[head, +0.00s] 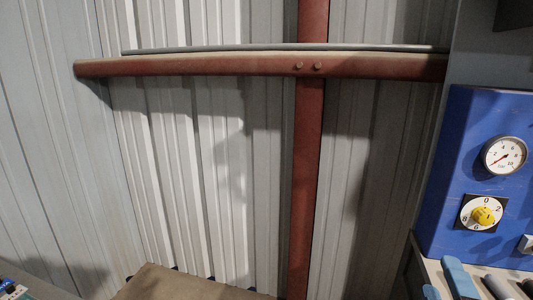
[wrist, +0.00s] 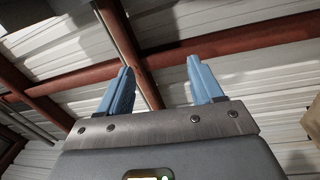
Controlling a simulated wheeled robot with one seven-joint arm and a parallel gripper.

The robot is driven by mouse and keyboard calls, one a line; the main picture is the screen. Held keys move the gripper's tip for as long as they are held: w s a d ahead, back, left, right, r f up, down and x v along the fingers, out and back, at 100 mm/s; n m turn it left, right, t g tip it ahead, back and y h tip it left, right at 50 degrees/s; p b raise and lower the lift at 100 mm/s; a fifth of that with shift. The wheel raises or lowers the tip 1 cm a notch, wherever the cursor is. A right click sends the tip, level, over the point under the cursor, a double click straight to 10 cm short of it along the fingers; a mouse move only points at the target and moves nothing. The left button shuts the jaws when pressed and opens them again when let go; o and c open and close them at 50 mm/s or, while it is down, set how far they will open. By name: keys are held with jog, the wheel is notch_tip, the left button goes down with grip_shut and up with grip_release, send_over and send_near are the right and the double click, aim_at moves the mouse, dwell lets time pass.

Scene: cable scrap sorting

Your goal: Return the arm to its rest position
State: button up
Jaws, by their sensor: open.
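My gripper (wrist: 160,75) shows in the wrist view, with two blue fingers standing well apart on a grey metal plate. Nothing is between the fingers. It points up towards a corrugated metal surface with red beams. My gripper cannot be made out in the head view.
The head view faces a corrugated metal wall (head: 215,150) with a red crossbeam (head: 250,66) and a red post (head: 306,190). A blue panel (head: 460,150) with a gauge (head: 504,156) and a yellow knob (head: 483,215) stands at the right. A brown surface (head: 180,285) shows at the bottom.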

jog(key=s+a+f+m+g+y, duration=0.1)
jog(key=s+a+f+m+y, duration=0.1)
jog(key=s+f, duration=0.45)
jog(key=s+a+f+m+g+y, duration=0.1)
jog(key=s+a+f+m+y, duration=0.15)
jog(key=s, duration=0.65)
jog(key=s+r+m+g, duration=0.1)
jog(key=s+m, duration=0.8)
jog(key=s, duration=0.9)
jog(key=shift+a+r+g, duration=0.15)
jog(key=shift+a+g, duration=0.1)
jog(key=shift+g, duration=0.15)
jog(key=shift+y, duration=0.25)
